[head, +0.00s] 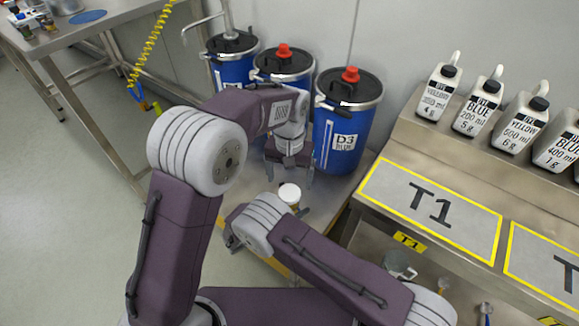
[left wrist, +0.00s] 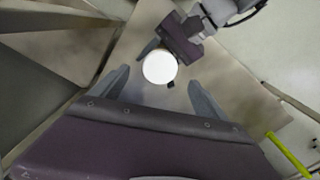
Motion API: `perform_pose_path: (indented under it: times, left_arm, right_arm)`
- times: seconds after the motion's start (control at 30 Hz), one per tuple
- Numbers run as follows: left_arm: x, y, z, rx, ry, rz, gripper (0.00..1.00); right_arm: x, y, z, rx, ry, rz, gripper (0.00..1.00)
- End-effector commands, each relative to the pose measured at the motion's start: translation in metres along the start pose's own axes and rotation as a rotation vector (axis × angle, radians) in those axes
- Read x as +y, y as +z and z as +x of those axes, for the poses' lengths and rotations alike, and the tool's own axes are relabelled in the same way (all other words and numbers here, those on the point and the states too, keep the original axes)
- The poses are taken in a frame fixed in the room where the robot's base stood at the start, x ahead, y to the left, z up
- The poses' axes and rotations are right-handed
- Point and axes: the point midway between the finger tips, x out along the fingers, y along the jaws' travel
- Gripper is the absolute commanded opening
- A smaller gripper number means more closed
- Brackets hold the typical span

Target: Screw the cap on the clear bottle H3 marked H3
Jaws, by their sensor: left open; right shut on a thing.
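A round white cap (head: 289,193) shows below my left gripper, with a small amber-brown part of a container (head: 293,207) under it. I cannot read an H3 mark, and my right arm hides most of the container. In the left wrist view the cap (left wrist: 159,66) lies between my left fingers, seen from above. My left gripper (head: 289,172) is open, pointing down above the cap, and empty. My right gripper (left wrist: 160,67) is shut on the container just under the cap; its fingertips show at either side of the cap. Whether the cap is seated or tight cannot be told.
Blue drums (head: 343,125) stand close behind my left gripper. At the right is a steel bench (head: 380,210) with a T1 mat (head: 432,207) and several dye bottles (head: 478,100) on a raised shelf. A cup (head: 400,265) stands below it. A table (head: 80,30) is at upper left.

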Motion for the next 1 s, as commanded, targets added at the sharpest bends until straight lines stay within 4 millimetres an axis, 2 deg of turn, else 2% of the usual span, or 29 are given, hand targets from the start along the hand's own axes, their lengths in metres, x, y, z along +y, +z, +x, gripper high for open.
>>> perform_pose_path:
  times: [0.1,0.3,0.43,0.77,1.0]
  left_arm:
    - [0.0,-0.001,-0.028,0.004,0.001,0.0,0.84]
    - [0.0,-0.001,-0.057,0.001,0.0,0.0,0.84]
    - [0.0,0.0,-0.063,-0.001,0.0,0.0,0.84]
    - [0.0,0.0,-0.064,-0.001,0.0,0.0,0.84]
    - [0.0,0.0,-0.075,-0.001,0.0,0.0,0.84]
  right_arm:
    - [0.0,0.0,0.0,-0.001,0.0,0.0,0.0]
    - [0.0,0.0,0.0,-0.001,0.0,0.0,0.0]
    - [0.0,0.0,0.0,-0.001,0.0,0.0,0.0]
    - [0.0,0.001,0.0,-0.002,0.0,0.001,0.0]
    - [0.001,0.012,-0.005,-0.001,0.001,0.001,0.0]
